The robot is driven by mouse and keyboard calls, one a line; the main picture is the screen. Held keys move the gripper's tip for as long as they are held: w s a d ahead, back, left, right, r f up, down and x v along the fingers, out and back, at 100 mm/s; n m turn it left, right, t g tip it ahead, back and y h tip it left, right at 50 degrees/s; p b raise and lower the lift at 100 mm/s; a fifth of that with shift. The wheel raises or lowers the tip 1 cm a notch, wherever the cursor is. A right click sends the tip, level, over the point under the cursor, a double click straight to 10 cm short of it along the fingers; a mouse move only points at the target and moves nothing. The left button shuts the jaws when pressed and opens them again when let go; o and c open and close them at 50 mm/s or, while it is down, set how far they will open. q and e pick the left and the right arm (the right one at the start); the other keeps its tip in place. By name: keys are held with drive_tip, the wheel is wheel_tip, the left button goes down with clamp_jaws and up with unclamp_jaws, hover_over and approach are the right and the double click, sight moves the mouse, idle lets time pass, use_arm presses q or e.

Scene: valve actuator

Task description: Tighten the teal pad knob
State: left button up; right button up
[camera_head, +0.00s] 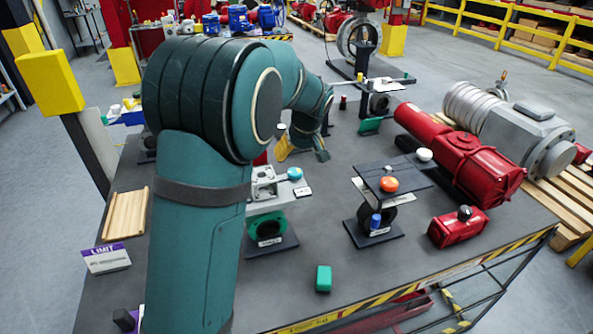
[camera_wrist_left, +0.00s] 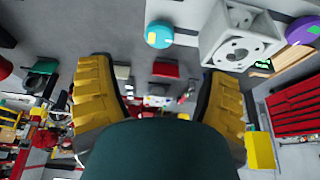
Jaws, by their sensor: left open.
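The teal pad knob (camera_head: 294,174) is a round teal cap at the right end of a grey valve-top block (camera_head: 265,186) on a green valve (camera_head: 268,222). In the left wrist view the teal knob (camera_wrist_left: 160,34) shows near the top middle, beside the pale block (camera_wrist_left: 241,38). My left gripper (camera_head: 284,150) has yellow fingers and is behind the knob in the head view, apart from it. Its two fingers (camera_wrist_left: 158,75) are spread in the wrist view, with nothing held between them. My left arm hides part of the table. My right gripper is not in view.
An orange knob (camera_head: 388,184) sits on a black plate to the right. A white knob (camera_head: 424,155) and a large red actuator (camera_head: 468,160) are farther right. A small red box (camera_head: 458,228) and a teal block (camera_head: 323,278) are nearer. A LIMIT sign (camera_head: 106,259) stands left.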

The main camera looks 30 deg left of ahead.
sight(295, 172)
use_arm(q)
drive_tip(key=x, duration=1)
drive_tip(key=shift+d, duration=0.1)
drive_tip(key=c, duration=1.2)
drive_tip(key=shift+c, duration=0.2)
